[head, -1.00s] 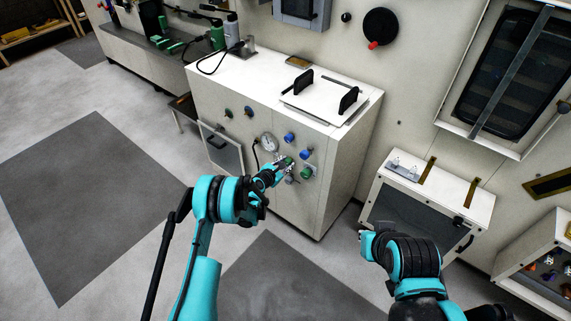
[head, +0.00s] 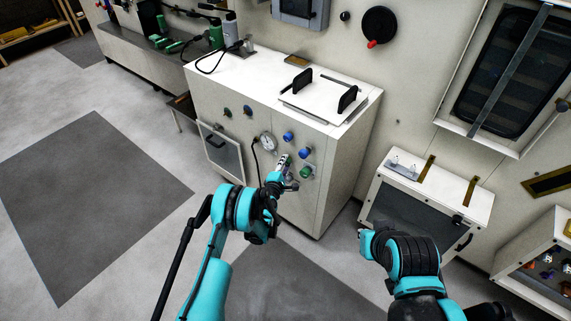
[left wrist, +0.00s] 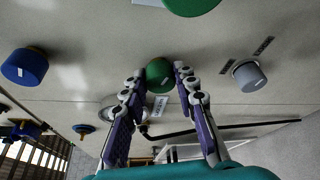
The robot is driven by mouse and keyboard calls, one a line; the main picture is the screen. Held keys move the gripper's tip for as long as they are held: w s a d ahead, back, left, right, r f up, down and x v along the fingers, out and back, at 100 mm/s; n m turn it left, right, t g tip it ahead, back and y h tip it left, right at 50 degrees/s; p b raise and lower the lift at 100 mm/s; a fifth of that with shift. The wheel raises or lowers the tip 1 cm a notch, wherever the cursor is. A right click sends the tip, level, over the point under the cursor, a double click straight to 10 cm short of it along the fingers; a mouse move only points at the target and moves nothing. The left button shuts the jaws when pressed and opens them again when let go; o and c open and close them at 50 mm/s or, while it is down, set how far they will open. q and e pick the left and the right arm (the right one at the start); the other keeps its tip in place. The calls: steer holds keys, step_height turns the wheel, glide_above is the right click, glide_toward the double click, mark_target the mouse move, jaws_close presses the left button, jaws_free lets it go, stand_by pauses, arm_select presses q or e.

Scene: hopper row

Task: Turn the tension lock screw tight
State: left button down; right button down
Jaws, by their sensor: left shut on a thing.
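In the left wrist view, a green round knob (left wrist: 159,74) sits between the two fingers of my left gripper (left wrist: 159,72), which is shut on it. A small white label beside this knob is too small to read, so I cannot tell for sure that it is the tension lock screw. In the head view my left gripper (head: 283,166) is at the front panel of the white cabinet (head: 325,195), and its fingers hide most of the held knob. My right gripper (head: 364,233) is low at the right, away from the panel, its jaws unclear.
Near the held knob are a grey knob (left wrist: 249,76), a blue knob (left wrist: 24,66) and a larger green knob (left wrist: 192,4). A round gauge (head: 267,142) sits on the panel. A low white box (head: 430,193) stands right of the cabinet. The floor at left is clear.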

arm_select(q)
steer(key=shift+m+t, duration=0.3)
steer(key=shift+m, duration=0.2)
steer(key=c, duration=1.2)
jaws_free()
